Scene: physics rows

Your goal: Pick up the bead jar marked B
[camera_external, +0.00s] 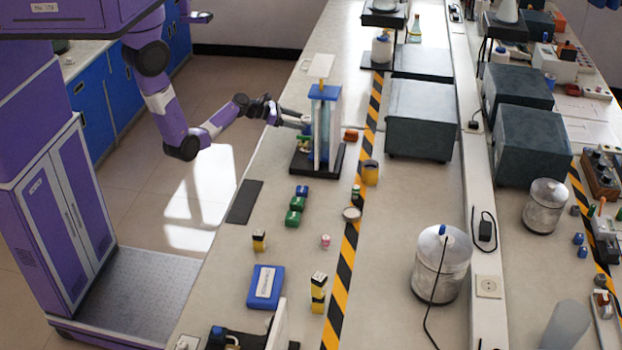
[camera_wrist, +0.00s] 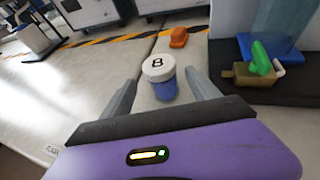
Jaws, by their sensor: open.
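The bead jar marked B (camera_wrist: 160,78) has a white lid with a black B and a blue body. In the wrist view it stands upright on the bench top, between and a little beyond my two finger tips. My gripper (camera_wrist: 158,84) is open and empty, with one finger on each side of the jar; I cannot tell if either touches it. In the external view my gripper (camera_external: 306,123) reaches in low over the bench beside the blue-topped apparatus.
The apparatus base (camera_external: 325,167) stands close to my gripper's right in the wrist view, with a green piece (camera_wrist: 260,58) on it. An orange-brown block (camera_wrist: 179,38) lies beyond the jar. Green and blue blocks (camera_external: 295,210) sit nearer the external camera.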

